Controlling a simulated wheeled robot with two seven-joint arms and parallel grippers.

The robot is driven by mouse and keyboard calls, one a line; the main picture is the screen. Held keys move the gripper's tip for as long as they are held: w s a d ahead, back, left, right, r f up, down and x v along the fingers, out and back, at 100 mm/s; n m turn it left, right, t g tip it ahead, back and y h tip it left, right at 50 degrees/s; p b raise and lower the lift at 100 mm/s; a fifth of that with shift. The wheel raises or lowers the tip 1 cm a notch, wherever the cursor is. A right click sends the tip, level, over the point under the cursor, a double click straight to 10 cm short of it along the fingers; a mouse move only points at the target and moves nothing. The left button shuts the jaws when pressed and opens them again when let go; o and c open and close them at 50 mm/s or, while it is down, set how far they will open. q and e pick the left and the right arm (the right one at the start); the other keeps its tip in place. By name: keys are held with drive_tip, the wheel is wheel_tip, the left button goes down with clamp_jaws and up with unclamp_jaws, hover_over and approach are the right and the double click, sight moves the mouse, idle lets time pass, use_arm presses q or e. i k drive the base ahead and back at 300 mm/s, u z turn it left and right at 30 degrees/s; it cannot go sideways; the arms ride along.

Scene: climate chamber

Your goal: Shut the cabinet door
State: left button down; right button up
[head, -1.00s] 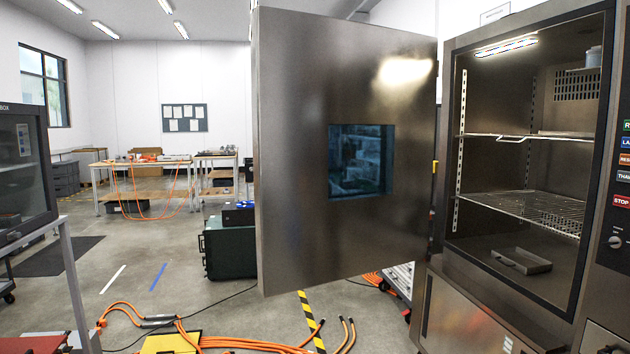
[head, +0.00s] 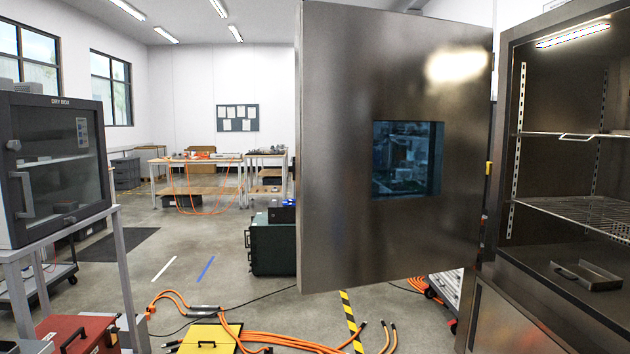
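The cabinet door (head: 340,215) is a large steel panel with a small dark window (head: 407,160). It stands wide open, hinged at its right edge to the cabinet. The cabinet (head: 505,300) is at the right, its lit inside showing wire shelves (head: 590,212) and a small metal tray (head: 585,275) on its floor. The cabinet's right part is cut off by the picture edge. Neither of my grippers is in the head view, and nothing touches the door.
A dry box (head: 55,165) stands on a grey frame at the left. Orange cables (head: 290,343), a yellow case (head: 210,338) and a red case (head: 75,335) lie low in front. A dark green case (head: 272,245) stands behind the door. Open floor (head: 190,255) lies left of the door.

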sight(356, 67)
drive_tip(key=u, duration=0.45)
drive_tip(key=i, duration=1.65)
drive_tip(key=u, duration=0.15)
